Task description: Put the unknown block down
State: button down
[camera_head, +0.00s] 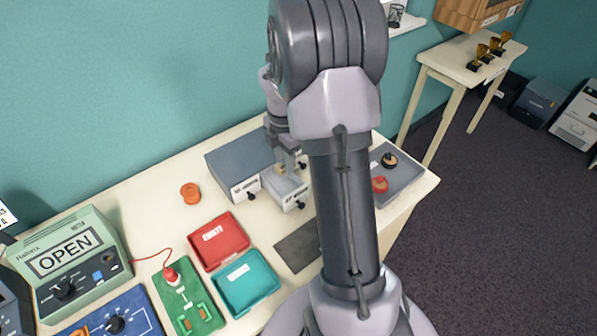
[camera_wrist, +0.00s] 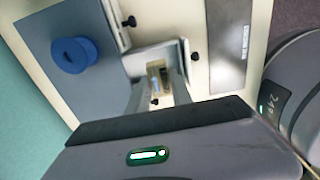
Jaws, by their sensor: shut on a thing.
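My gripper (camera_head: 288,163) points down over the small light fixture at the front of the grey box (camera_head: 240,158). In the wrist view my gripper (camera_wrist: 160,92) is shut on a small block (camera_wrist: 156,78), which shows only as a tan and dark patch between the fingertips. The block sits at or just above the fixture (camera_head: 288,190); I cannot tell if it touches it. The red tray (camera_head: 206,262) marked FAULTY and the teal tray (camera_head: 232,300) stand to the left, with no block visible in either.
A green meter (camera_head: 105,272) reading OPEN stands at left, by a green board (camera_head: 190,308) with a red plug. An orange disc (camera_head: 190,193) lies behind the red tray. A dark mat (camera_head: 293,250) lies in front of the fixture.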

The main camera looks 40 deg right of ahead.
aim_at(286, 191)
jog(key=f+b, duration=0.1)
jog(key=f, duration=0.2)
jog(key=f+b, duration=0.1)
jog(key=f, duration=0.2)
jog(key=f+b, duration=0.1)
jog(key=f, duration=0.3)
jog(key=shift+a+b, duration=0.3)
jog(key=shift+r, duration=0.15)
jog(key=shift+s, duration=0.1)
jog(key=c, duration=1.4)
grip_release()
jog(key=shift+f, duration=0.2)
jog(key=shift+c, duration=0.2)
jog(key=shift+r, duration=0.1)
